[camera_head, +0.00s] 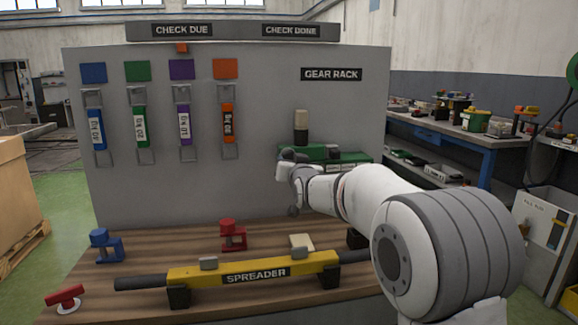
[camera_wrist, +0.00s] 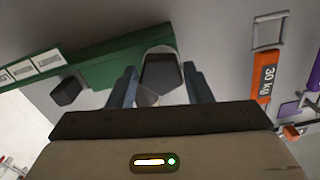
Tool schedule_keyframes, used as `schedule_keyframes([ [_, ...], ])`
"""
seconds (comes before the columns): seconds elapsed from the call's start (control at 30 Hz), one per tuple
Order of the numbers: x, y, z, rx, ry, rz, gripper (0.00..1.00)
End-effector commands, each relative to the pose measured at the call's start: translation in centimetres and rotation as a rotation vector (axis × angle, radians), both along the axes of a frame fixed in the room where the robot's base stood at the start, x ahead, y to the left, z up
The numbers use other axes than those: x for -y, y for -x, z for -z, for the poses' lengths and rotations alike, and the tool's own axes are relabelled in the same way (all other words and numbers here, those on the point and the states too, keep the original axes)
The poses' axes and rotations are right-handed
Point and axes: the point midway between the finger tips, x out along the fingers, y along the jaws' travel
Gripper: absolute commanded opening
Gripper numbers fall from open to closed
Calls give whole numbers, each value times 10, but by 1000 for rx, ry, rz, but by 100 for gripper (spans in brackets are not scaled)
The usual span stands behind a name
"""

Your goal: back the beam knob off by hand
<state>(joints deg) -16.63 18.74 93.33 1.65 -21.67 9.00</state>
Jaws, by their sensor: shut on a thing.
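My gripper (camera_wrist: 158,88) is shut on a dark grey, knob-like piece with a pale rounded rim (camera_wrist: 160,70), which I take for the beam knob. The two bluish fingers stand on either side of it. The piece is at one end of a green bar (camera_wrist: 112,66) on the grey panel. In the head view my gripper (camera_head: 287,165) is at the left end of the green bar (camera_head: 350,157), and the arm hides the held piece there. Its turning cannot be judged.
A black block (camera_wrist: 66,92) stands out beside the green bar. A beige-and-black upright piece (camera_head: 301,127) stands above it. Coloured tags hang left, including the orange 30 kg tag (camera_head: 228,125). A yellow spreader beam (camera_head: 250,271) and red clamp (camera_head: 232,236) stand on the wooden bench below.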

Motion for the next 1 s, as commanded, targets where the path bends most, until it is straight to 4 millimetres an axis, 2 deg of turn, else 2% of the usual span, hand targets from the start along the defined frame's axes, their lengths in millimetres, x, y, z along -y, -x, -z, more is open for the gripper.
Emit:
schedule_keyframes([
  [0.03,0,0,-13,26,-2,1,23],
  [0.63,-1,1,-13,28,9,-2,23],
  [0.67,-1,1,-13,28,9,-2,47],
  [0.9,-1,0,-8,19,11,-2,67],
  [1.0,-1,0,-6,16,12,-2,69],
])
